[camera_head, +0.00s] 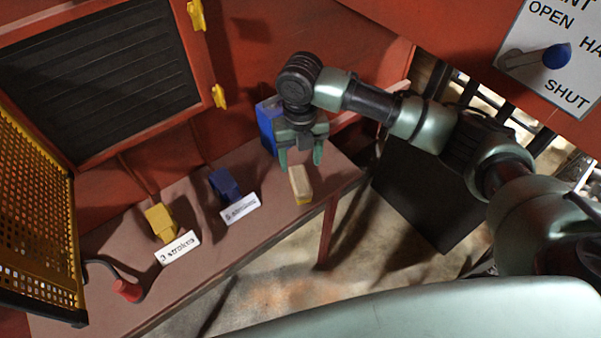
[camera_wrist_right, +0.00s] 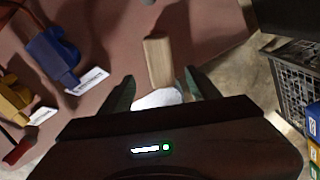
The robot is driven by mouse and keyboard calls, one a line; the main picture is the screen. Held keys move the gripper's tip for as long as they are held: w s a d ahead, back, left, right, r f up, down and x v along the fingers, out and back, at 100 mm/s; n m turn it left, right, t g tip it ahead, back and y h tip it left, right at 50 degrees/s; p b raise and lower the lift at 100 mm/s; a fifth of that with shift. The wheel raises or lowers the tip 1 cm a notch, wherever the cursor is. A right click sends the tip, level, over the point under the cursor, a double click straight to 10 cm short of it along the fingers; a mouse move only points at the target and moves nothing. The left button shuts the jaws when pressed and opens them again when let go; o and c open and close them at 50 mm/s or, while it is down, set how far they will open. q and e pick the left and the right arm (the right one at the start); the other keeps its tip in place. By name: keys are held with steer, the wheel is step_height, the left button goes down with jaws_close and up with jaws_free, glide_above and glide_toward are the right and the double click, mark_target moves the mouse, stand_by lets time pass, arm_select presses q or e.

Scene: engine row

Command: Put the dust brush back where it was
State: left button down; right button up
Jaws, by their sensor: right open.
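The dust brush (camera_head: 300,184), with a pale wooden body, lies on the brown bench top (camera_head: 280,215) near its right end. In the right wrist view the brush (camera_wrist_right: 159,62) shows its wooden part beyond my fingers, and a whitish patch lies between the fingers. My right gripper (camera_head: 301,160) is open, pointing down just behind and above the brush. In the right wrist view the gripper's fingers (camera_wrist_right: 160,82) stand apart, one on each side of the near end of the brush. Whether they touch it I cannot tell. My left gripper is not in view.
A blue box (camera_head: 267,126) stands behind my right gripper. Left along the bench are a dark blue block (camera_head: 224,185), a yellow block (camera_head: 160,222), both with white labels, and a red-handled tool (camera_head: 127,290). A yellow mesh panel (camera_head: 35,200) borders the left.

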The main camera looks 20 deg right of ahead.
steer(key=shift+r, duration=1.25)
